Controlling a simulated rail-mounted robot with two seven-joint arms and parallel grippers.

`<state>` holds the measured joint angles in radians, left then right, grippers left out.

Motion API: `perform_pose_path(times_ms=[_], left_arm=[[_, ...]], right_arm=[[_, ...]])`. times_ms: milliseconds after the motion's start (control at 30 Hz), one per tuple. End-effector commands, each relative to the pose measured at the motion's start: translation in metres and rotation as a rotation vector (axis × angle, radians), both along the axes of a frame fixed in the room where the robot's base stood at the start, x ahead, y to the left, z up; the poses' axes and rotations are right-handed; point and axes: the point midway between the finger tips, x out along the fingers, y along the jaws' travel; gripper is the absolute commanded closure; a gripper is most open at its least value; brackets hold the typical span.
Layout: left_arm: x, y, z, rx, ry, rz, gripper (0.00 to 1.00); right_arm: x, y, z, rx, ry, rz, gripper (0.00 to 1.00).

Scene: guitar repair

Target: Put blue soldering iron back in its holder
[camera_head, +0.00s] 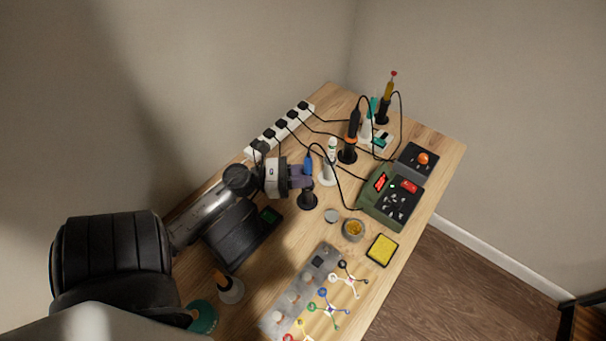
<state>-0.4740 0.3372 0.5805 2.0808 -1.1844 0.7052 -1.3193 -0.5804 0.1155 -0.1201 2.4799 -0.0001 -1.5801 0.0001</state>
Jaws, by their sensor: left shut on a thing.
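My left gripper (301,180) reaches in from the left and is shut on the blue soldering iron (308,163). The iron stands roughly upright, its blue handle showing above the fingers and its black cable looping off to the right. A black round-based holder (308,202) is on the table directly below the gripper. The iron's lower end is hidden by the fingers, so I cannot tell whether it is inside the holder. My right gripper is not in view.
A white-based stand (327,178), an orange-ringed black tool in its stand (348,153) and a green station (389,198) are to the right. A power strip (280,131) lies behind. A tin (353,229), yellow sponge (382,249) and grey board (299,293) are in front.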

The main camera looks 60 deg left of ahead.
Motion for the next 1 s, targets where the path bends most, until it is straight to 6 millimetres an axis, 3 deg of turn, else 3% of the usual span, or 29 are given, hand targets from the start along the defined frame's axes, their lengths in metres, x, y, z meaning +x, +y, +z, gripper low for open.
perform_pose_path(times_ms=[167, 200, 467, 633, 1000], left_arm=[[0.0000, 0.0000, 0.0007, 0.000, 0.000, 0.000, 1.00], [0.0000, 0.0000, 0.0007, 0.000, 0.000, 0.000, 0.75], [0.0001, 0.0001, 0.0006, 0.000, 0.000, 0.000, 0.50], [0.0001, 0.0000, 0.0006, 0.000, 0.000, 0.000, 0.49], [0.0000, 0.0000, 0.0005, 0.000, 0.000, 0.000, 0.15]], right_arm=[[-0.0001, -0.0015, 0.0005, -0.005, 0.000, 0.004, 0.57], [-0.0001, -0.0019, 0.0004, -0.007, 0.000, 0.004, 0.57], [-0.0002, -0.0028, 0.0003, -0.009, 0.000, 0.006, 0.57], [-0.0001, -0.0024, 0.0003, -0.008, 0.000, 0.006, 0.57], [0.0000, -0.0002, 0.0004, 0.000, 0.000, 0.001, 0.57]])
